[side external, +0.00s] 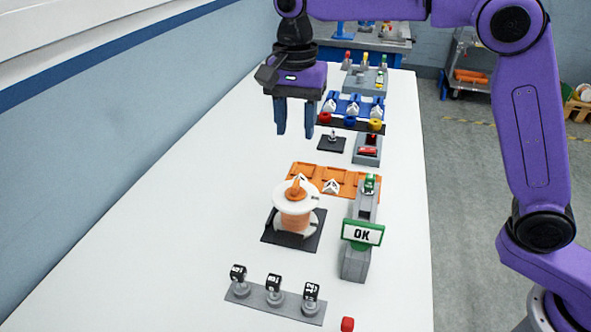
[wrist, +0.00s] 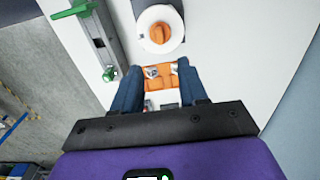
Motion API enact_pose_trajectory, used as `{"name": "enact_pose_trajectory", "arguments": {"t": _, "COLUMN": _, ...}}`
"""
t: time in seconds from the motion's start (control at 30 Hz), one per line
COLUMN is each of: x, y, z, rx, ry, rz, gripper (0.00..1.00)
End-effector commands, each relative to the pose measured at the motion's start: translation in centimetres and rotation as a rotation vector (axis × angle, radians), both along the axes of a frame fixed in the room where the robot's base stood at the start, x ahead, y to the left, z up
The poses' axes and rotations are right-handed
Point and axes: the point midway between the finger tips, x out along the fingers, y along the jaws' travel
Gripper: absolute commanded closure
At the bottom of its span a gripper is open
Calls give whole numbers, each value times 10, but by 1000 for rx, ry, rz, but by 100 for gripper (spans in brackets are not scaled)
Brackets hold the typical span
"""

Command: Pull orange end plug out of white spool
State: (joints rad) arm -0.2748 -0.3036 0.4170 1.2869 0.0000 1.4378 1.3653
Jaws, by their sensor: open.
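The white spool (side external: 293,222) with orange winding stands upright on a black base (side external: 268,237) in the side view. The orange end plug (side external: 297,189) sits in the top of the spool. In the wrist view the spool (wrist: 147,19) is at the top of the picture, with the plug (wrist: 160,34) in its centre. My gripper (side external: 295,133) is open and empty, fingers pointing down, above the table and farther back than the spool. The two fingers (wrist: 163,90) also show apart in the wrist view, with the orange tray visible between them.
An orange tray (side external: 358,184) with white pieces lies behind the spool. A grey stand with a green "OK" sign (side external: 362,233) is right of it. A grey strip with black-topped knobs (side external: 274,299) lies in front. The table's left side is clear.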

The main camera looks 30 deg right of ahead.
Motion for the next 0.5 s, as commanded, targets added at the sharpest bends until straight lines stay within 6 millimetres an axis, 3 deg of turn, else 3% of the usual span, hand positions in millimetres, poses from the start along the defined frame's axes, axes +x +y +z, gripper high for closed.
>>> {"name": "enact_pose_trajectory", "arguments": {"t": 0.5, "x": -1, "y": -1, "z": -90, "rx": -1, "ry": 3, "rz": 0, "gripper": 57}}
